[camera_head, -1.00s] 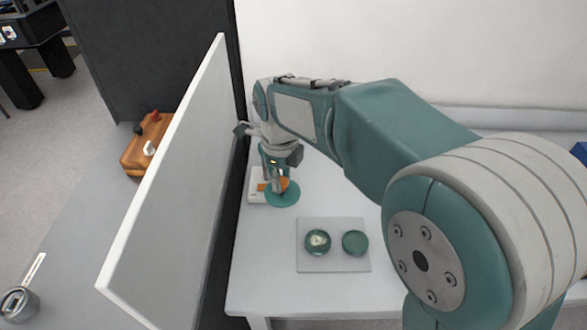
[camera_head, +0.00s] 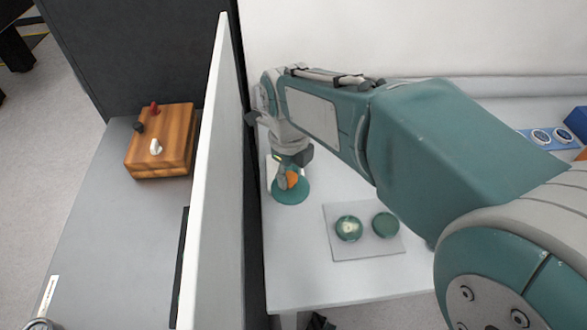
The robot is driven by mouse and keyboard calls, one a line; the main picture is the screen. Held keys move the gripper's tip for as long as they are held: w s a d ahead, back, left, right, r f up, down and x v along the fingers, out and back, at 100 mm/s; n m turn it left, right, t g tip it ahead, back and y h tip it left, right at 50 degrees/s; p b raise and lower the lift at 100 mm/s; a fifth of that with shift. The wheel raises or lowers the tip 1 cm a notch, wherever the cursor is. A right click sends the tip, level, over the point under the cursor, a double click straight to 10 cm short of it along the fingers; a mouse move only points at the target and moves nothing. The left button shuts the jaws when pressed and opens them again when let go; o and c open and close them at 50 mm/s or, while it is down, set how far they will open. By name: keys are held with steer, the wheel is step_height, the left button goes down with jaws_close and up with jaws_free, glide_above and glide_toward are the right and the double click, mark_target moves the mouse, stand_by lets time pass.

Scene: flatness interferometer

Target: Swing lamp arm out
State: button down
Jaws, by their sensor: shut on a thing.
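My gripper (camera_head: 286,179) points down at the far left of the white table, just right of the tall partition. It is shut on a small orange part (camera_head: 293,180), which seems to belong to the lamp arm; my fingers hide much of it. The orange part is over a round teal disc (camera_head: 290,197). The lamp's shape and the arm's exact angle are too small and too covered to tell.
The tall white-edged partition (camera_head: 222,180) stands close on the gripper's left. A grey mat (camera_head: 365,247) with two round green dishes (camera_head: 348,228) lies nearer on the table (camera_head: 300,270). A wooden box (camera_head: 163,140) with knobs stands beyond the partition. Blue trays are at far right.

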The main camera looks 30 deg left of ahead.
steer(key=shift+a, duration=0.1)
steer(key=shift+c, duration=1.7)
jaws_free()
steer(key=shift+a, duration=0.2)
step_height(320, 180, up, 12)
steer(key=shift+f, duration=0.1)
